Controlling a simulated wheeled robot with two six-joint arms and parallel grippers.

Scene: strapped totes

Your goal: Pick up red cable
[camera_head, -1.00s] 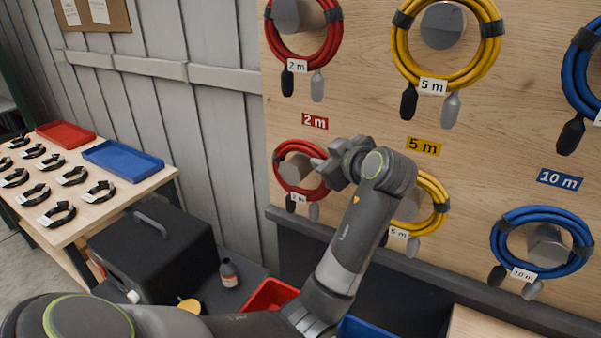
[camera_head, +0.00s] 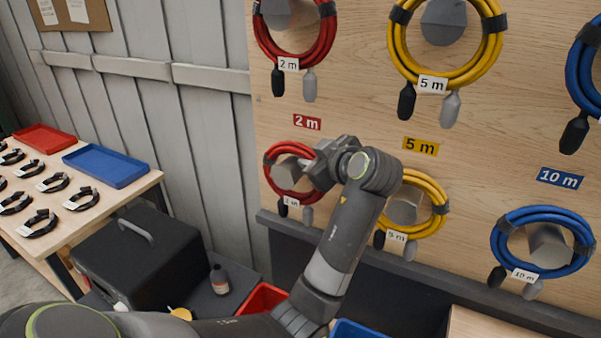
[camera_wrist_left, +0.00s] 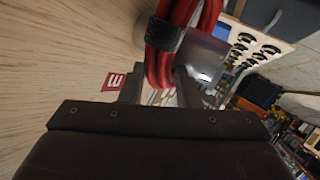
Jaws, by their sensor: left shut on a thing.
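A coiled red cable with a 2 m tag (camera_head: 269,172) hangs on a grey peg on the wooden board, in the lower row. My left gripper (camera_head: 308,165) is at the right side of this coil. In the left wrist view the red cable (camera_wrist_left: 160,65) runs between the fingers of my left gripper (camera_wrist_left: 155,90), near a black strap, and the gripper is shut on it. Another red 2 m coil (camera_head: 262,38) hangs on the peg above. My right gripper is not in view.
Yellow 5 m coils (camera_head: 432,222) and blue 10 m coils (camera_head: 497,240) hang to the right. A dark ledge (camera_head: 430,275) runs under the board. A red bin (camera_head: 262,298) and a blue bin (camera_head: 355,330) stand below. A side table with a blue tray (camera_head: 107,166) is at left.

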